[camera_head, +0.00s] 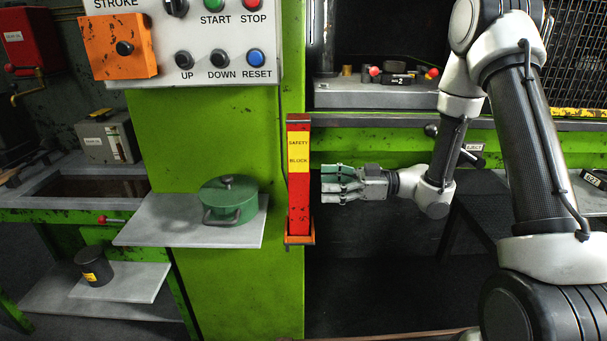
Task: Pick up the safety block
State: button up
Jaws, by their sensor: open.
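The safety block (299,195) is a tall red bar with a yellow label reading "SAFETY BLOCK". It stands upright in an orange holder (300,240) at the right edge of the green press column. My gripper (328,185) is level with the block's middle, just to its right in the picture, with its fingers pointing left toward it. The fingers look spread and hold nothing. A small gap shows between the fingertips and the block; the exact depth between them is hard to tell.
A green lidded pot (230,200) sits on a grey shelf (150,222) left of the block. Above is a control panel (200,50) with buttons. A press bed (375,95) with small parts lies behind my arm. Dark open space lies below my gripper.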

aim_at(299, 170)
jog(key=shift+g+y, duration=0.3)
jog(key=shift+y, duration=0.6)
jog(key=a+r, duration=0.1)
jog(key=a, duration=0.1)
jog(key=a+r, duration=0.2)
jog(key=a, duration=0.1)
jog(key=s+a+r, duration=0.1)
jog(key=a, duration=0.1)
jog(key=shift+a+r, duration=0.25)
jog(key=shift+a, duration=0.1)
grip_shut()
